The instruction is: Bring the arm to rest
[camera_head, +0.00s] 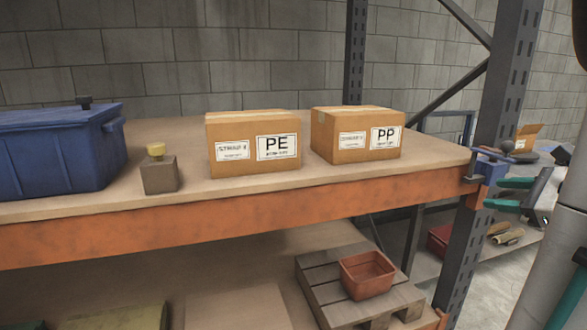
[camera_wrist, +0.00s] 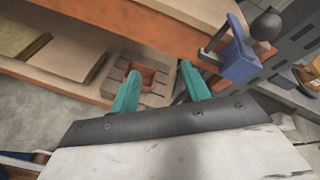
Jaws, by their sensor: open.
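My gripper shows in the wrist view (camera_wrist: 160,88) with its two teal fingers spread apart and nothing between them. The fingers point toward the lower shelf, where a red tray lies beyond them. In the head view, two teal fingers (camera_head: 512,193) show at the right, just right of the rack's upright post and the blue clamp. Part of my pale arm (camera_head: 556,240) stands at the right edge of that view. I cannot tell how far the fingers are from the clamp.
The shelf (camera_head: 300,205) holds a blue bin (camera_head: 50,155), a small block with a yellow knob (camera_head: 158,172), a PE box (camera_head: 230,165) and a PP box (camera_head: 340,152). A blue clamp (camera_head: 488,168) sits at its right corner. Below, a red tray (camera_head: 367,275) rests on a pallet (camera_head: 318,285).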

